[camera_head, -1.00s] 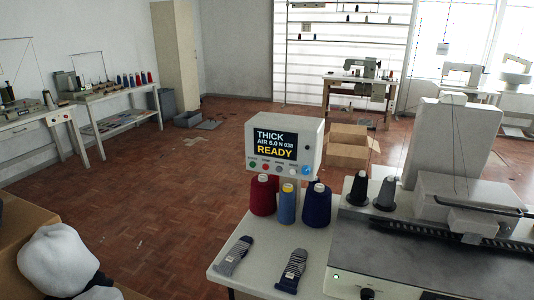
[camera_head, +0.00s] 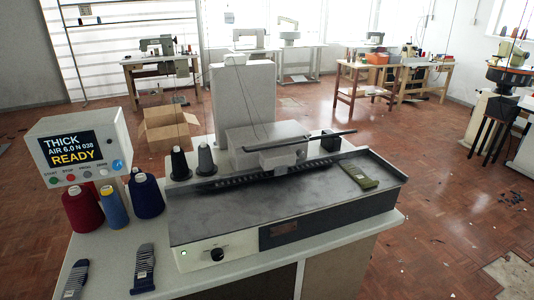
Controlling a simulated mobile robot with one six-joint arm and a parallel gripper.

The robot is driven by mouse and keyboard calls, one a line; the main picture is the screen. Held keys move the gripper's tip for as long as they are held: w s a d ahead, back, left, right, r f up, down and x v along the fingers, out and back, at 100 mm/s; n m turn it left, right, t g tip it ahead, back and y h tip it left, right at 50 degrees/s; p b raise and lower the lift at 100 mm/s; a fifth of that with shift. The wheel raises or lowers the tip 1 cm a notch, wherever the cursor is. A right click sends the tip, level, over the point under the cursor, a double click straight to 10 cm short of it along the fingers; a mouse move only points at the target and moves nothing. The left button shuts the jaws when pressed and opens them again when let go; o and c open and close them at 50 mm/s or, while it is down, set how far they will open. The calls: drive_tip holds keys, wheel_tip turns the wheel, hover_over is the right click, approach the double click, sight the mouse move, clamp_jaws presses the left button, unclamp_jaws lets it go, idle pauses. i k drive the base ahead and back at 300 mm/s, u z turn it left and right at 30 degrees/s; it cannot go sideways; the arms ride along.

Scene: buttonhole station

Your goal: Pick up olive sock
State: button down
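An olive sock (camera_head: 358,175) lies flat on the right end of the grey machine bed (camera_head: 225,221), close to the bed's raised right edge. It has a pale marking on it. It lies clear of the dark toothed strip and the long black bar to its left. My gripper is not in view.
Open floor (camera_head: 435,215) lies right of the table. A cardboard box (camera_head: 170,128) stands behind.

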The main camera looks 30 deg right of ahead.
sight(355, 171)
drive_tip(key=u, duration=0.25)
drive_tip(key=k, duration=0.55)
drive_tip(key=z, duration=1.35)
drive_tip(key=i, duration=0.65)
drive_tip(key=z, duration=0.2)
